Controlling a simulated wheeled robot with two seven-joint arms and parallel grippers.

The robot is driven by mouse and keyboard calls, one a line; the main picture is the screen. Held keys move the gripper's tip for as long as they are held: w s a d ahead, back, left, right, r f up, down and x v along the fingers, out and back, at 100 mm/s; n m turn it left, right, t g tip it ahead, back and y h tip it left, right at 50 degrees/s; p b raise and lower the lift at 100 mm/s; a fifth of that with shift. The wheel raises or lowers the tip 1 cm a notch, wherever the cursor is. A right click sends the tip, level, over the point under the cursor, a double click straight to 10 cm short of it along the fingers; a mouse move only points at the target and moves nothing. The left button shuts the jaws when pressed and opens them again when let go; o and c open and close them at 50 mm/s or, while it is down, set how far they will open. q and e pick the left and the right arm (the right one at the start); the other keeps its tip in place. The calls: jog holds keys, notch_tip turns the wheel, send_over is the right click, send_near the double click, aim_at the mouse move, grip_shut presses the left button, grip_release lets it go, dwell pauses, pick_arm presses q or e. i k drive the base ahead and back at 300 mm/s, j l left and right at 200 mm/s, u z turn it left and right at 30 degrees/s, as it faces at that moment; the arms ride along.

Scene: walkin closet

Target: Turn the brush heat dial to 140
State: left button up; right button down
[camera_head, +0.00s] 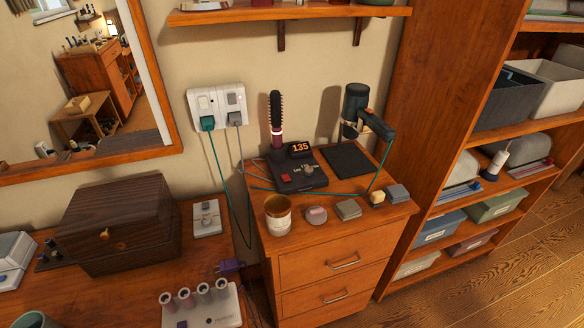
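The hot brush (276,120) stands upright at the back of its dark base unit (288,186) on the wooden drawer cabinet. A small display (300,149) on the unit reads 135 in orange digits. The heat dial (308,170) is a small grey knob on top of the unit, below the display. A red switch (285,177) sits to its left. The dial's small markings are too blurred to read fully. Neither of my grippers shows in the head view, and nothing touches the dial.
Cords run from the wall outlet (218,106) around the unit. A dark wooden box (116,222) stands left.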

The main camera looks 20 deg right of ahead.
aim_at(308, 170)
jog(key=i+l+z, duration=0.1)
jog(key=l+z, duration=0.25)
jog(key=i+l+z, duration=0.15)
jog(key=z, duration=0.15)
jog(key=i+l+z, duration=0.15)
jog(key=l+z, duration=0.2)
